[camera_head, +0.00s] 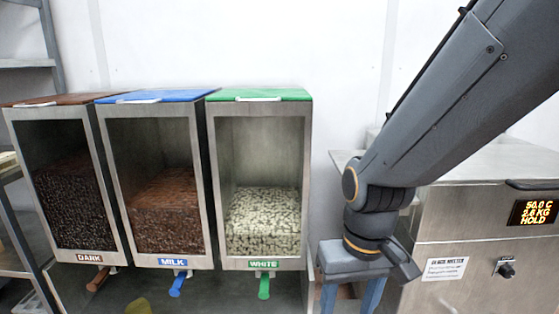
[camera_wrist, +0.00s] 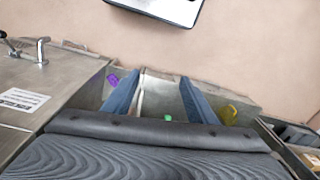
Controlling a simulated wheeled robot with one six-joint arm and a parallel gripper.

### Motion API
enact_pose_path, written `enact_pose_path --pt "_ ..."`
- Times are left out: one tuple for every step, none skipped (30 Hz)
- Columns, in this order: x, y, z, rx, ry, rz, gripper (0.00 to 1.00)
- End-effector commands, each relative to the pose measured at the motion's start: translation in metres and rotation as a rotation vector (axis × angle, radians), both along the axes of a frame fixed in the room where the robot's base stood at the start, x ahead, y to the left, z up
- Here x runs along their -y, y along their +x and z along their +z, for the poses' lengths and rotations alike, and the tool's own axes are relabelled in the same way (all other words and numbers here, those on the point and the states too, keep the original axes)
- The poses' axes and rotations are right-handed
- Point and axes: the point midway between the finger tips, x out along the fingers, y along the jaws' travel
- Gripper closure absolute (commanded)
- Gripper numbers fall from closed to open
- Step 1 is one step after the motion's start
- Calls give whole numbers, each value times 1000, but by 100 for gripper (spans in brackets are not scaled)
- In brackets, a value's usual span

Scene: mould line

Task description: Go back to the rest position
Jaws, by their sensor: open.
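My gripper (camera_head: 348,304) hangs from my arm in the head view, in front of the gap between the dispensers and the melter. Its two blue fingers point down and run to the picture's lower edge. The wrist view also shows my gripper (camera_wrist: 160,82), with the blue fingers spread apart and nothing held between them.
Dark (camera_head: 65,205), milk (camera_head: 160,215) and white (camera_head: 262,220) chocolate dispensers stand left of my gripper. A steel melter (camera_head: 440,240) with a lit display (camera_head: 536,212) stands to its right. Small purple (camera_wrist: 112,79) and yellow (camera_wrist: 229,114) things lie below.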

Motion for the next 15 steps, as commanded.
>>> enact_pose_path --pt "8 -4 17 -5 -5 -20 48" --pt "13 -5 22 -7 -8 -30 48" --pt "19 -6 29 -8 -12 -44 48" --pt "23 -7 35 -10 -14 -54 48" --pt "27 -8 40 -11 -17 -65 48" --pt "33 -9 47 -13 -20 -78 48" --pt "38 -10 52 -14 -23 -88 48" --pt "42 -12 57 -17 -25 -97 48" --pt "48 -13 63 -18 -29 -109 48" --pt "52 -15 67 -21 -31 -117 48" --pt "55 -16 70 -22 -32 -126 48" --pt "60 -17 75 -23 -35 -135 48" --pt "62 -18 78 -24 -36 -141 48" --pt "65 -19 80 -24 -37 -148 48" --pt "68 -19 83 -25 -39 -154 48"
